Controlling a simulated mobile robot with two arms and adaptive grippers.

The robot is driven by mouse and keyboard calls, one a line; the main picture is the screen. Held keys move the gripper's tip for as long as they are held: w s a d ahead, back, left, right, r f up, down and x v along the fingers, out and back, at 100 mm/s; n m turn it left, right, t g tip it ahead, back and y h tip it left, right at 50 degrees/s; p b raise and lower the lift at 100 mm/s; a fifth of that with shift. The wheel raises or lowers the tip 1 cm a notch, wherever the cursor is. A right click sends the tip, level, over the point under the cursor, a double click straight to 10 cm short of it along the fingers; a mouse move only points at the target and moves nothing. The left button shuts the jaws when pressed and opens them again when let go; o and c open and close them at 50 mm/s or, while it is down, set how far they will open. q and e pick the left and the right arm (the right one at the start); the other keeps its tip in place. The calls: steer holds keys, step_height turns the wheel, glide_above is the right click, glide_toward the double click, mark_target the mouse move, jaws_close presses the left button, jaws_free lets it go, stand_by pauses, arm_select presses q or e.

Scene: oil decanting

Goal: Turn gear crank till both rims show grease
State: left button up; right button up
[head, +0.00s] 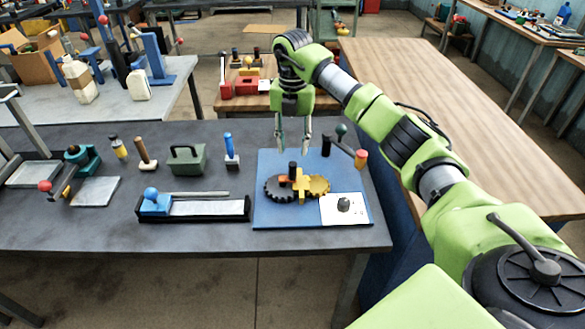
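A blue board (265,218) lies near the right end of the dark table. On it are a dark toothed gear (277,194) and a yellow gear (319,185) side by side. A yellow cross-shaped piece (301,184) sits between them, and an upright black handle (292,170) stands by the dark gear. Grease on the rims cannot be made out. My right gripper (293,144) is open, pointing down above the board's back edge, with nothing visible between its fingers. It appears apart from the handle. My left gripper is not in view.
A white plate with a black knob (343,204) is at the board's front right. A lever with an orange-red knob (360,158) stands at its back right. A blue-and-black long tool (207,208), a green box (187,160) and a blue-handled tool (230,150) stand left.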

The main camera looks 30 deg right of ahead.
mark_target(293, 164)
step_height(293, 164, down, 10)
steer(key=shift+r+p, duration=0.15)
steer(key=shift+p, duration=0.95)
jaws_close()
